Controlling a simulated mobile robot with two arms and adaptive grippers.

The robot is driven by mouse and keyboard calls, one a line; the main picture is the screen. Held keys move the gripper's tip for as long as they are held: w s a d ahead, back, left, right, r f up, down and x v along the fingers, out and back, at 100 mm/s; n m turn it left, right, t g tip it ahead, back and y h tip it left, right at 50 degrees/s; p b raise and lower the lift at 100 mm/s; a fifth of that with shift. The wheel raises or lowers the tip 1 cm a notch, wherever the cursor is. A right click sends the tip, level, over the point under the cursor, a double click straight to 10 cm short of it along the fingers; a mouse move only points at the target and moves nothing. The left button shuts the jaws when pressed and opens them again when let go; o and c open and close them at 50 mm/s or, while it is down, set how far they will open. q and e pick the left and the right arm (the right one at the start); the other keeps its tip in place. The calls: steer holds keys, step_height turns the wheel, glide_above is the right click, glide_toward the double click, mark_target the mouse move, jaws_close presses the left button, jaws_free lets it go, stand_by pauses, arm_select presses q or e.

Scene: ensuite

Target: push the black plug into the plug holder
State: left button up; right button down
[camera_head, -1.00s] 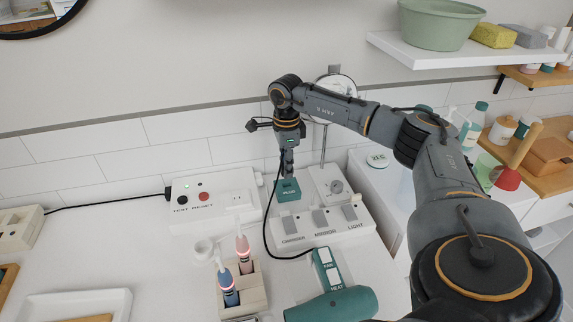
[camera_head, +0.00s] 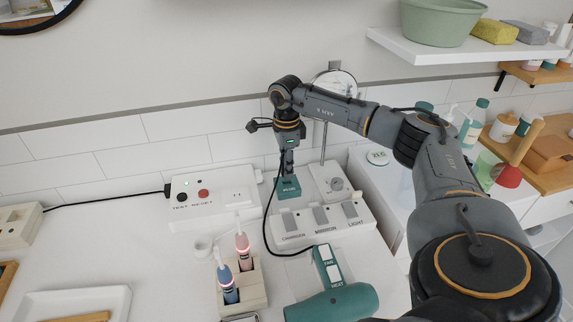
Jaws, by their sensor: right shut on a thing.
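My right gripper (camera_head: 288,172) points down at the teal block labelled in small white letters, which looks like the plug holder (camera_head: 288,188). The gripper is shut, with its fingertips right at the top of the block. The black plug is not distinct from the dark fingers. A black cable (camera_head: 267,215) runs from beside the fingers down to the teal hair dryer (camera_head: 340,302). I cannot tell how deep the plug sits in the holder. My left gripper is not in view.
A white switch bar (camera_head: 318,222) stands just in front of the holder. A white box with TEST and RESET buttons (camera_head: 215,205) is at its left. Toothbrushes stand in a wooden stand (camera_head: 253,292) nearer me. A round mirror on a stem (camera_head: 334,84) is behind my arm.

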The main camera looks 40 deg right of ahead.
steer(key=shift+f+b, duration=0.8)
steer(key=shift+f, duration=0.7)
steer(key=c, duration=1)
jaws_free()
step_height(320, 180, up, 12)
